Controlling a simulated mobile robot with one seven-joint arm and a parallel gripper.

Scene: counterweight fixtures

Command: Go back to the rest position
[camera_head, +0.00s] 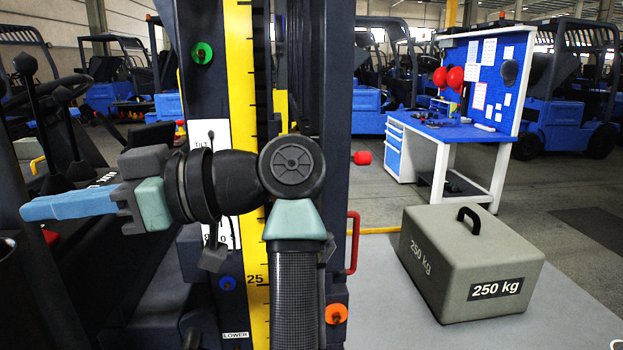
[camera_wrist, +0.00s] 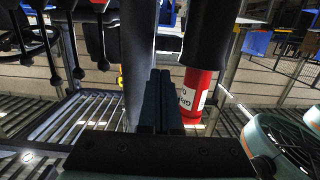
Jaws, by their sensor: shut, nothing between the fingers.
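My gripper (camera_head: 28,210) is at the left of the head view, at the end of my bent arm, with its blue fingers pointing left. The fingers are shut with nothing between them. In the wrist view my gripper (camera_wrist: 160,75) shows as two dark fingers side by side in the middle. My arm crosses in front of a dark mast with a yellow scale (camera_head: 240,70) and hides part of it. The fingers overlap the dark cab area in the head view; I cannot tell the distance between them.
A white TILT panel (camera_head: 208,132), green knob (camera_head: 202,53), blue knob (camera_head: 228,283), orange knob (camera_head: 336,313) and red handle (camera_head: 352,243) surround my arm. Black levers (camera_wrist: 70,50) and a red cylinder (camera_wrist: 197,95) show in the wrist view. A 250 kg weight (camera_head: 470,260) stands right.

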